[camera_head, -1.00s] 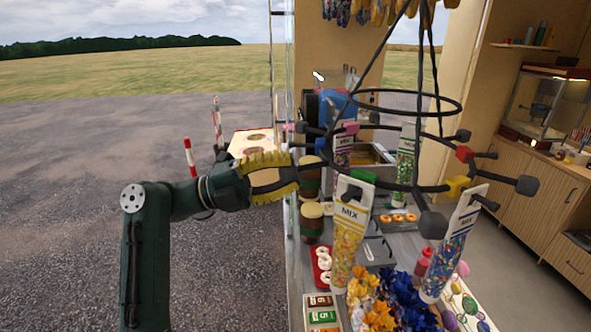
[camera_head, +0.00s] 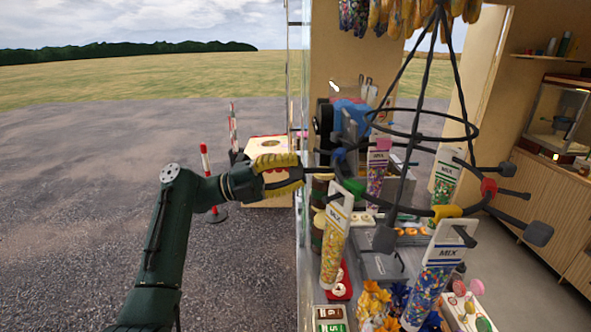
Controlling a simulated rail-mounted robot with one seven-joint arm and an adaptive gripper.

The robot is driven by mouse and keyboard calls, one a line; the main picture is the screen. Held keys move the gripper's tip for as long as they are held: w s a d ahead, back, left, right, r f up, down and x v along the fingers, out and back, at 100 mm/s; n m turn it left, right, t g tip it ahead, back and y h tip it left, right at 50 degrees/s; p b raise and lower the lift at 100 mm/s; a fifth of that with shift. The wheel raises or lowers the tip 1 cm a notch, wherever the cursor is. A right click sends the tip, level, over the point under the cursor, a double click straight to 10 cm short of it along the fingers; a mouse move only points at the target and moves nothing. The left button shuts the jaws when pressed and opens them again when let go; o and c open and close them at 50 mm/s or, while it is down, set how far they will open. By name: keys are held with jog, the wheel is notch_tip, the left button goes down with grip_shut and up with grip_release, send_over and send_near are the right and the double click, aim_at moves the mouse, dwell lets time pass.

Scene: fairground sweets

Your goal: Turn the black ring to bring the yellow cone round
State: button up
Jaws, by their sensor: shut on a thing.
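The black ring (camera_head: 408,210) hangs from black rods, with coloured blocks and knobbed arms around it. A yellow block (camera_head: 446,211) sits on its near right side. A clear cone of blue mixed sweets (camera_head: 432,275), labelled MIX, hangs just below that block. My yellow-fingered gripper (camera_head: 298,174) is at the left of the ring, shut on a thin black arm of it. The held tip is mostly hidden between the fingers.
A green block (camera_head: 352,187) has an orange-yellow sweets cone (camera_head: 334,245) below it. A red block (camera_head: 488,188) is at right, a pink-topped cone (camera_head: 377,170) behind. Sweets crowd the counter below. Open ground lies left.

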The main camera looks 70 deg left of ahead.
jog(key=o, duration=0.9)
jog(key=shift+s, duration=0.1)
jog(key=b+v, duration=0.2)
jog(key=v, duration=0.8)
jog(key=shift+c, duration=0.3)
